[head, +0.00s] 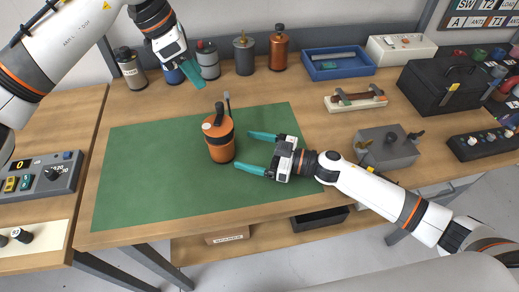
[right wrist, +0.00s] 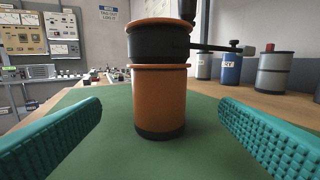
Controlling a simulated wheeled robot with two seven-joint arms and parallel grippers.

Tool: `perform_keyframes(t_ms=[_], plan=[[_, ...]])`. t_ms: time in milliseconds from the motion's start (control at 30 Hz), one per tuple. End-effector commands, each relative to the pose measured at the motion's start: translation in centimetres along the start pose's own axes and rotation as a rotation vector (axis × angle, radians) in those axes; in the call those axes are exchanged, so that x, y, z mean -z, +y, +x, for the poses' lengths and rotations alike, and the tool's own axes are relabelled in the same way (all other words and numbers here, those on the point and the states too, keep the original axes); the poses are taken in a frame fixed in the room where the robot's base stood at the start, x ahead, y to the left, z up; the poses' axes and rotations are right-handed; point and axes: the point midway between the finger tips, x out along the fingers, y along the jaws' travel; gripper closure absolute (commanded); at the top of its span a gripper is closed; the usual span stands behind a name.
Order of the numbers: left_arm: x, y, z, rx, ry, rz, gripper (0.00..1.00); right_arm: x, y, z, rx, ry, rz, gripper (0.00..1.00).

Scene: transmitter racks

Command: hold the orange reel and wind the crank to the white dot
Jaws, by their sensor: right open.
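The orange reel (head: 220,150) stands upright on the green mat (head: 140,190), with a black band near its top; it also shows in the right wrist view (right wrist: 160,100). A dark crank arm (right wrist: 222,48) sticks out sideways near its top, and its upright handle (head: 227,99) shows in the head view.
Several canisters (head: 278,50) stand along the back of the table. A blue tray (head: 338,63), a black case (head: 445,85) and a grey box with knobs (head: 386,147) are at the right. A control panel (head: 42,175) sits at the left. The mat around the reel is clear.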

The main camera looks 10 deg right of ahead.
Motion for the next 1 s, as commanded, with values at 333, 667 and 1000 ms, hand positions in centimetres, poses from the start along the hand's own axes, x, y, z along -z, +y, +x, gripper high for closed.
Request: perform_keyframes(t_ms=[333, 667, 1000], plan=[[0.0, 0.0, 0.0, 0.0, 0.0, 0.0, 0.64, -0.2, 0.1, 6.8, -0.003, -0.004, -0.004, 0.15], [0.0, 0.0, 0.0, 0.0, 0.0, 0.0, 0.64, -0.1, 0.1, 9.9, -0.002, -0.002, -0.005, 0.15], [0.0, 0.0, 0.0, 0.0, 0.0, 0.0, 0.64, -0.1, 0.1, 10.1, -0.003, -0.001, -0.005, 0.22]])
